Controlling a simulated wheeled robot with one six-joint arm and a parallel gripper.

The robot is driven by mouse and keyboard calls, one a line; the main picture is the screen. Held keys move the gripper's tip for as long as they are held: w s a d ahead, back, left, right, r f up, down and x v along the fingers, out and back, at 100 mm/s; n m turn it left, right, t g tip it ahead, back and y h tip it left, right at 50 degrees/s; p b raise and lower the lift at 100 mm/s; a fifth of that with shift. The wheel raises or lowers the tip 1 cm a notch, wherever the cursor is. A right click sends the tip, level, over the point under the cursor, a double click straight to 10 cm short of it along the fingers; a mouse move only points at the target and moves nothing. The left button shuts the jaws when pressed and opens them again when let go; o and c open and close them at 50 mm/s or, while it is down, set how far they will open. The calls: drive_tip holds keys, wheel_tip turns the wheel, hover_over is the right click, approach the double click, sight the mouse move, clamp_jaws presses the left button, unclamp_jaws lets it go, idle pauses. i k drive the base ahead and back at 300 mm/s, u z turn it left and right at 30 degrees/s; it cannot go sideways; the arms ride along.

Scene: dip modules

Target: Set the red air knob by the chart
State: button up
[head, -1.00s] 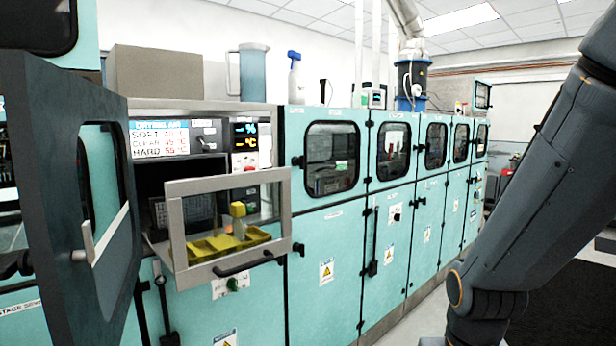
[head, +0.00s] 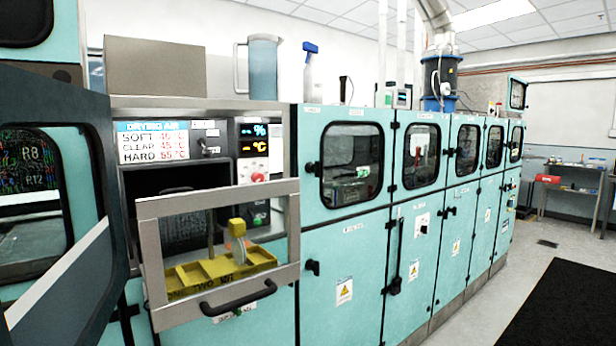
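The chart (head: 152,141) is headed DRYING AIR, left of the panel, with rows SOFT, CLEAR and HARD; HARD reads 55 °C, CLEAR appears to be 45 °C, and the SOFT figure is unclear. My gripper is not in view.
A framed window door (head: 222,303) with a black handle stands open in front of the chamber, below the knob. Behind it is a yellow tray (head: 190,278) with a yellow-topped piece (head: 237,228). A large dark door (head: 95,110) stands open at left.

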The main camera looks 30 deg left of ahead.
sight(257, 177)
drive_tip(key=z, duration=0.1)
drive_tip(key=i, duration=0.65)
drive_tip(key=u, duration=0.65)
drive_tip(key=i, duration=0.7)
drive_tip(key=u, duration=0.65)
